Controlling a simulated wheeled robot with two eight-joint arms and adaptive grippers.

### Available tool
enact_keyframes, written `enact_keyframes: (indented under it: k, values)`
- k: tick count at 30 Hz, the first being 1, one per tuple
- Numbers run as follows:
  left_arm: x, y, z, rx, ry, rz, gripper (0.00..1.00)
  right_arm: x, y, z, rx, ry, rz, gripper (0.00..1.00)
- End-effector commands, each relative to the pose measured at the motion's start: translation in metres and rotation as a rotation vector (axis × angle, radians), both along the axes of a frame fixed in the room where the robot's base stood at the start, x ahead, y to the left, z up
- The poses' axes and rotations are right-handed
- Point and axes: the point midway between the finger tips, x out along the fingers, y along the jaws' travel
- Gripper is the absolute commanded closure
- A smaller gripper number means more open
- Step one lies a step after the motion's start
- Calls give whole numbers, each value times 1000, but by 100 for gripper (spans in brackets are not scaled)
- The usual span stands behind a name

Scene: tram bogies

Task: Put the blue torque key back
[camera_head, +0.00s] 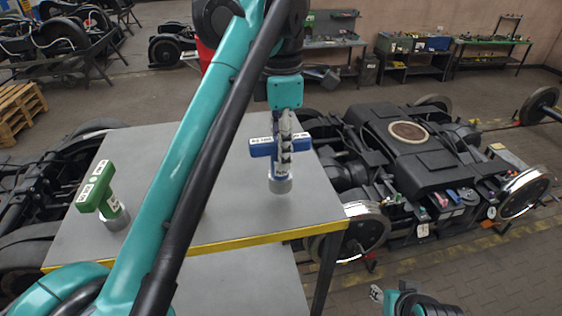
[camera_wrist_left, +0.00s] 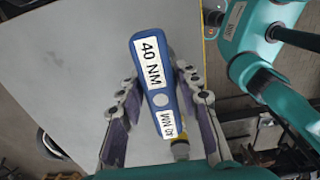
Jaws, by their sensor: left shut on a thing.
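The blue torque key (camera_head: 262,149) is upright in my left gripper (camera_head: 286,132), its grey round socket end (camera_head: 281,185) pointing down over the grey table. I cannot tell whether that end touches the tabletop. In the left wrist view the key's blue handle (camera_wrist_left: 139,40), with a white "40 NM" label, lies between the two fingers of the left gripper (camera_wrist_left: 162,95). A green torque key (camera_head: 104,196) stands on the table at the left. A small part of my right arm shows at the bottom right edge; its jaws cannot be made out.
The grey table (camera_head: 235,215) has a yellow front edge and much bare top. A black bogie (camera_head: 405,150) with wheels stands right of it, with small coloured items on its near side. Workbenches (camera_head: 410,65) line the back wall. A wooden pallet (camera_head: 20,112) lies far left.

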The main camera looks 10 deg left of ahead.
Motion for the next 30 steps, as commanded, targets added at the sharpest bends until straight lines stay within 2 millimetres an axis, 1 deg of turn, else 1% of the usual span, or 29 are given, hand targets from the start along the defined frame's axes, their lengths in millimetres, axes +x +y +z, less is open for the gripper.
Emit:
enact_keyframes:
  k: [4, 10, 13, 18, 19, 21, 30]
  values:
    - [1, 1, -10, 0, 1, -1, 100, 0, 0, 2, 0, 0, 0, 60]
    - [1, 1, -36, 0, 0, -1, 100, 0, 0, 8, 0, 0, 0, 60]
    - [1, 1, -41, 0, 0, -1, 100, 0, 0, 8, 0, 0, 0, 60]
    - [1, 1, -42, 0, 0, -1, 100, 0, 0, 7, 0, 0, 0, 60]
    - [1, 1, -43, 0, 1, -1, 61, 0, 0, 7, 0, 0, 0, 60]
    - [1, 1, -42, 0, 1, -1, 46, 0, 0, 7, 0, 0, 0, 60]
    - [1, 1, -41, 0, 0, -1, 46, 0, 0, 7, 0, 0, 0, 60]
